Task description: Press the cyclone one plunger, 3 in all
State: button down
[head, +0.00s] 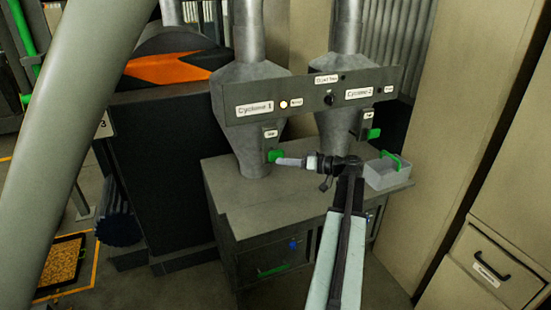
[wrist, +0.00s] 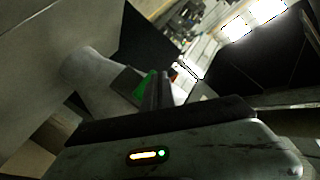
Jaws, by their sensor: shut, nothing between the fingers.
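The cyclone one plunger (head: 275,156) is a green block low on the front of the left grey cyclone (head: 248,135), under the sign reading Cyclone 1 (head: 255,108). My gripper (head: 281,161) is shut and empty, and its tips point left at the plunger. They look at or very close to its right side; I cannot tell whether they touch. In the wrist view the green plunger (wrist: 146,86) shows just left of my dark shut fingers (wrist: 163,88). A lamp (head: 284,104) beside the Cyclone 1 sign glows warm white.
The right cyclone (head: 331,128) has its own green plunger (head: 374,133). A pale bin with a green handle (head: 388,172) stands at the right end of the grey cabinet (head: 235,205). A dark sign panel (head: 310,92) spans both cyclones above my gripper. Tall beige cabinets stand at right.

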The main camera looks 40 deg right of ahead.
jog(key=s, duration=0.1)
jog(key=s+a, duration=0.1)
jog(key=s, duration=0.1)
jog(key=s+a, duration=0.1)
jog(key=shift+s, duration=0.3)
dwell(2.5)
jog(key=w+a+f+n+g, duration=0.1)
jog(key=w+a+f+g, duration=0.3)
jog(key=a, duration=0.7)
jog(key=w+a+f+g, duration=0.2)
jog(key=a+f+g, duration=0.2)
jog(key=a+f, duration=0.55)
jog(key=w+a+f+n+g, duration=0.1)
jog(key=w+a+f+g, duration=0.25)
jog(key=a, duration=1.05)
jog(key=s+a+f+g+h, duration=0.1)
jog(key=s+a+h, duration=0.1)
jog(key=a, duration=0.4)
jog(key=s+a+f+g+h, duration=0.2)
jog(key=s+a+h, duration=0.1)
jog(key=a, duration=0.3)
jog(key=shift+a+f+n+h, duration=0.2)
jog(key=shift+a+n+h, duration=0.2)
jog(key=shift+h, duration=0.3)
jog(key=shift+g, duration=0.25)
